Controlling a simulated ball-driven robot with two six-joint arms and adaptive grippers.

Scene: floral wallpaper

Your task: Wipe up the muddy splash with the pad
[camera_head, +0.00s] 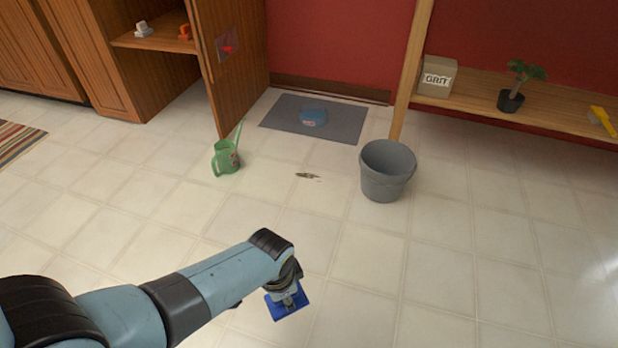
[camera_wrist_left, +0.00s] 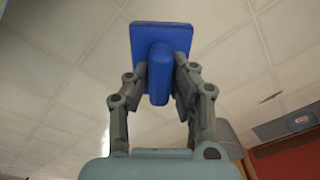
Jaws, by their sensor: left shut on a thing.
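The muddy splash (camera_head: 307,176) is a small dark brown streak on the pale floor tiles, between the green watering can and the grey bucket in the head view. It also shows as a small smudge at the right of the left wrist view (camera_wrist_left: 270,97). My left gripper (camera_head: 289,292) is shut on the handle of the blue pad (camera_head: 286,308). The pad's flat square plate and raised handle show clearly in the left wrist view (camera_wrist_left: 160,36). The gripper and pad are nearer to me than the splash and apart from it. My right gripper is not in view.
A green watering can (camera_head: 225,158) stands left of the splash and a grey bucket (camera_head: 385,172) right of it. Behind lies a grey mat (camera_head: 345,118) with a blue object (camera_head: 313,117). An open cabinet door (camera_head: 228,60) is behind left. The floor between pad and splash is clear.

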